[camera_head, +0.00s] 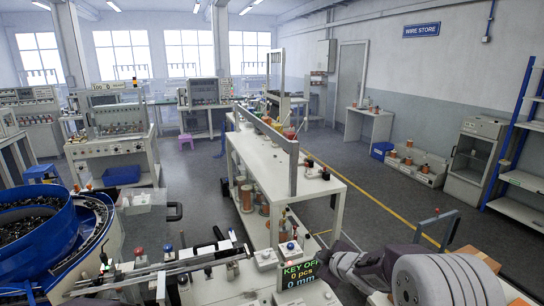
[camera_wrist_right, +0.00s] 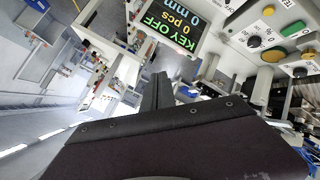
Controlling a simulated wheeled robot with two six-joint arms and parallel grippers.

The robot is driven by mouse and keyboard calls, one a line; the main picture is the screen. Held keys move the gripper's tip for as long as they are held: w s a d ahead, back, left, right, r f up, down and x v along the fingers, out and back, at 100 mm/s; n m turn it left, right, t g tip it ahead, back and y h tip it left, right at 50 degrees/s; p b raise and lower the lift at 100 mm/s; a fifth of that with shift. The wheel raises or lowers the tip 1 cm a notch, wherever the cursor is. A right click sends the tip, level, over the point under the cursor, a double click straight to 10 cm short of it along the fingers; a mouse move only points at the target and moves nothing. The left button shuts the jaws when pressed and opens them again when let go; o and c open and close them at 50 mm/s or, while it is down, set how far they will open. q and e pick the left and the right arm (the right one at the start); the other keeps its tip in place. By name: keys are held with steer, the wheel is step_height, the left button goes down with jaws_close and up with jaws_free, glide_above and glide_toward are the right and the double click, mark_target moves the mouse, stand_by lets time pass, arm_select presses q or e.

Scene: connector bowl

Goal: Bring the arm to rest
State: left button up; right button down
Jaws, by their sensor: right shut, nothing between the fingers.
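My right arm comes in at the bottom right of the head view, with pale rounded links. My left gripper is not in view.
The display (camera_head: 302,274) reads KEY OFF; it also shows tilted in the wrist view (camera_wrist_right: 172,24). A blue bowl (camera_head: 38,240) of dark parts stands at the left. A long white bench (camera_head: 270,165) runs ahead. Bare floor shows at the right, with a yellow line (camera_head: 385,205).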

steer(key=s+d+f+m+g, duration=0.1)
steer(key=s+f+m+g, duration=0.2)
steer(key=s, duration=0.7)
steer(key=s+f+m+g+h, duration=0.1)
steer(key=s+f+m+g, duration=0.2)
steer(key=s, duration=0.7)
steer(key=s+d+f+m+g+h, duration=0.1)
steer(key=s+f+m+g, duration=0.2)
steer(key=s+m, duration=0.3)
steer(key=s, duration=0.4)
steer(key=shift+d+f, duration=0.15)
steer(key=shift+d, duration=0.15)
steer(key=shift+s, duration=0.1)
